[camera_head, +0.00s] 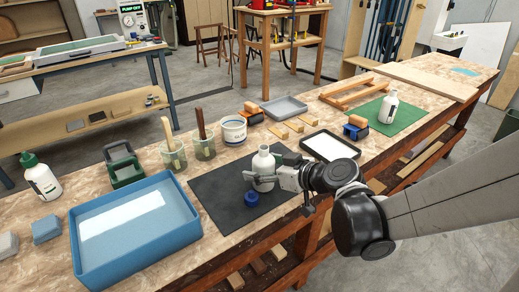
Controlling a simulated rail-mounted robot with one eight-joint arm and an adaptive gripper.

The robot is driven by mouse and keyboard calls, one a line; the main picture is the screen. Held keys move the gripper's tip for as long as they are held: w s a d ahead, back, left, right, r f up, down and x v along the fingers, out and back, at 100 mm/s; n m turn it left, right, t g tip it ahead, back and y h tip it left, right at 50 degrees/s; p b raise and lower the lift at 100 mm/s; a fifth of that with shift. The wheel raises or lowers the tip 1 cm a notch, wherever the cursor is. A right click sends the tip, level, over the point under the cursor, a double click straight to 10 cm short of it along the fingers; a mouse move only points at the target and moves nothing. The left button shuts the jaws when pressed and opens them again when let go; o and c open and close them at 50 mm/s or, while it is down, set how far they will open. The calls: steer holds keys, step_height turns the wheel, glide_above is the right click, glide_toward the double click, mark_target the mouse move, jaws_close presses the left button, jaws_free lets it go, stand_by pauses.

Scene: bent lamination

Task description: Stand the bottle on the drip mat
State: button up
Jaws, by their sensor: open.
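A white bottle (263,160) without a cap stands upright on the black mat (218,190) near the middle of the bench. A blue cap (251,198) lies on the same mat in front of the bottle. My gripper (262,175) reaches in from the right at the bottle's lower body, with one finger across its near side. The jaws are open; whether they touch the bottle is unclear. A white bottle with a dark green cap (41,178) stands at the far left, and another white bottle (388,107) stands on a green mat (404,112) at the right.
A blue tray (190,225) lies left of the black mat. A dark tray with a white sheet (330,147), wooden blocks and a roller (356,128) lie to the right.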

steer(key=shift+c, duration=0.4)
steer(key=c, duration=1.5)
